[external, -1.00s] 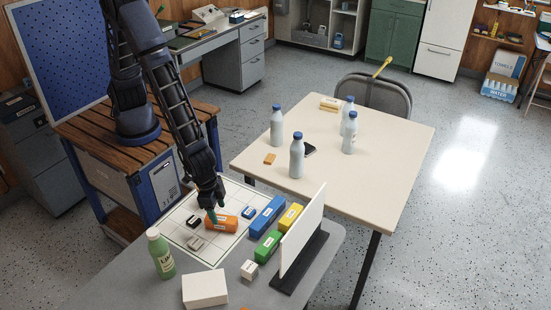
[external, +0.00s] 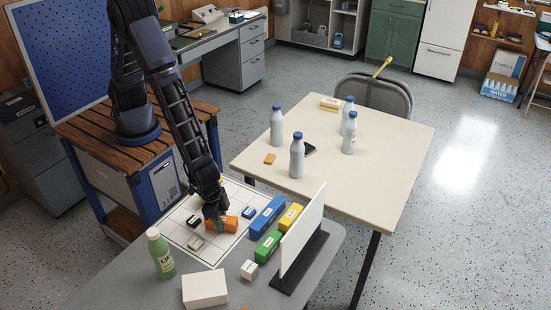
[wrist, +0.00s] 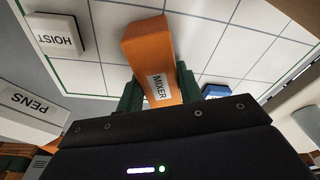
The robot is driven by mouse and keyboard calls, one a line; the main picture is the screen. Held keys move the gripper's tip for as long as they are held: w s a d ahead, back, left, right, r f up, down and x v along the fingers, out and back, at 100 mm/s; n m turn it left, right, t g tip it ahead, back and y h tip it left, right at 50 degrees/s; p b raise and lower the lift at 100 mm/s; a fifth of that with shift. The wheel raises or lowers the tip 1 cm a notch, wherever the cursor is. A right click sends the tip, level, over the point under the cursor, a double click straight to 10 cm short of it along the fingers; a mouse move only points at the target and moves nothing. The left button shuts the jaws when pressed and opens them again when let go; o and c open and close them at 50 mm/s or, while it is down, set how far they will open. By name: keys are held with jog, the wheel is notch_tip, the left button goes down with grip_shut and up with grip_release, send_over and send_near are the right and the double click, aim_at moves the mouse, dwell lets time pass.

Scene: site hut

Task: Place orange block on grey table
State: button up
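The orange block (external: 222,224) lies on a white gridded board on the grey table (external: 120,287). In the wrist view the orange block (wrist: 148,45) carries a label that seems to read MIXER. My gripper (external: 213,222) is down at the block, and its dark green fingers (wrist: 160,92) stand on either side of it. The fingers lie close along the block's sides. I cannot tell whether they press on it. The block's near end is hidden by my gripper in the wrist view.
The gridded board (external: 230,247) also holds small blocks. Blue (external: 267,216), green (external: 268,246) and yellow (external: 290,217) blocks stand right, before an upright white panel (external: 301,232). A green bottle (external: 161,254) and white box (external: 205,289) are in front. A beige table (external: 390,180) holds bottles.

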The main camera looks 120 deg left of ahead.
jog(key=shift+c, duration=0.4)
jog(key=shift+r, duration=0.55)
notch_tip(320, 180, up, 19)
jog(key=m+g+h, duration=0.2)
jog(key=m+h, duration=0.1)
jog(key=m, duration=1.9)
send_over(237, 257)
jog(key=f, duration=1.9)
jog(key=shift+a+f, duration=0.3)
jog(key=shift+f, duration=0.1)
jog(key=shift+f, duration=0.15)
jog(key=o, duration=1.1)
jog(key=shift+o, duration=0.2)
